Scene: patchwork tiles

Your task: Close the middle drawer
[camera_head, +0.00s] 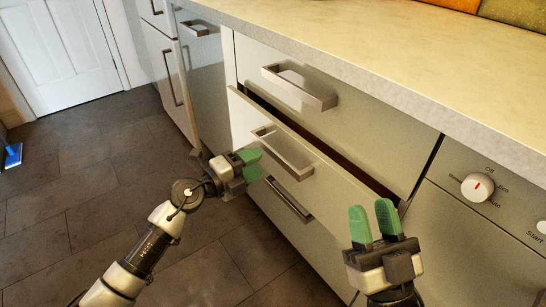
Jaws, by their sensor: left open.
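The middle drawer (325,170) is pulled partly out, with a dark gap along its top edge below the closed top drawer (370,125). Its metal bar handle (282,152) is on the front. My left gripper (256,164) is open, with green fingers, just left of that handle and close to the drawer front. I cannot tell whether it touches the drawer. My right gripper (373,221) is open and empty, its green fingers pointing up, in front of the drawer's right end and hiding part of it.
The bottom drawer, with its handle (290,201), is below and looks closed. A pale countertop (400,50) overhangs the drawers. An appliance with a dial (477,187) stands at the right.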

